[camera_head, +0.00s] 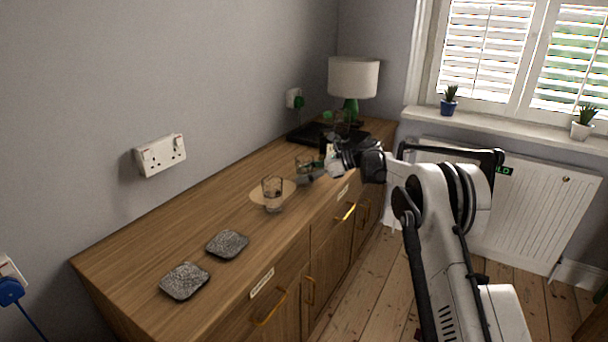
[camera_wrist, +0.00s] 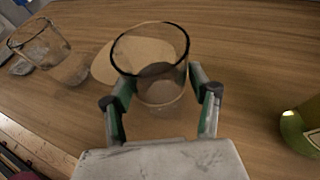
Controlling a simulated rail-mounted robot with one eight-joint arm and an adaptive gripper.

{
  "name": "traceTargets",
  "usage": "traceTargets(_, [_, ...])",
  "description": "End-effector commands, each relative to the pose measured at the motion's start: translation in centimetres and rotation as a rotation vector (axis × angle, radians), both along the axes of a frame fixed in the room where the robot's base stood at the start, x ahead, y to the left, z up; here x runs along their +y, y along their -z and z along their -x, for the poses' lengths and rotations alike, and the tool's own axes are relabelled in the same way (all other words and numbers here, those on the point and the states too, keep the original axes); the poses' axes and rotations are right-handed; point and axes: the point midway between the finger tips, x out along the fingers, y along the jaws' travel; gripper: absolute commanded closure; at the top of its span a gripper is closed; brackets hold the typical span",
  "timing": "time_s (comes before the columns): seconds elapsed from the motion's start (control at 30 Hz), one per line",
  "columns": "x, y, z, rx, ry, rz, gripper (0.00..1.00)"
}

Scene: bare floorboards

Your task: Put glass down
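My gripper (camera_wrist: 160,85) has its two green-padded fingers on either side of a clear glass (camera_wrist: 150,50) and appears shut on it. In the head view, this glass (camera_head: 304,164) is upright, low over the wooden sideboard (camera_head: 215,207). Whether its base touches the wood is hard to tell. A second clear glass (camera_head: 272,190) stands close to the edge of a pale round mat (camera_head: 258,190). In the wrist view, the second glass (camera_wrist: 40,45) is at the left, and the mat (camera_wrist: 103,66) lies partly behind the held glass.
Two grey square coasters (camera_head: 185,281) (camera_head: 227,244) lie at the sideboard's near end. A green rounded object (camera_wrist: 300,128) is close at the wrist view's right. A lamp (camera_head: 352,78) and a dark flat item (camera_head: 305,133) are at the far end. Bare wood surrounds the coasters.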

Motion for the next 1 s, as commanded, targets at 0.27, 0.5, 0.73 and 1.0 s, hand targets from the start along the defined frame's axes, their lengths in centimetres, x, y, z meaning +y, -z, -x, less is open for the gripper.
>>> traceTargets(0.27, [0.0, -0.2, 0.0, 0.0, 0.0, 0.0, 0.42])
traceTargets(0.5, [-2.3, -1.4, 0.1, 0.0, 0.003, 0.0, 0.42])
traceTargets(0.73, [-6.6, -3.2, 0.4, 0.0, 0.002, 0.0, 0.42])
traceTargets(1.0, [-10.2, -4.6, 0.7, 0.001, 0.001, 0.0, 0.42])
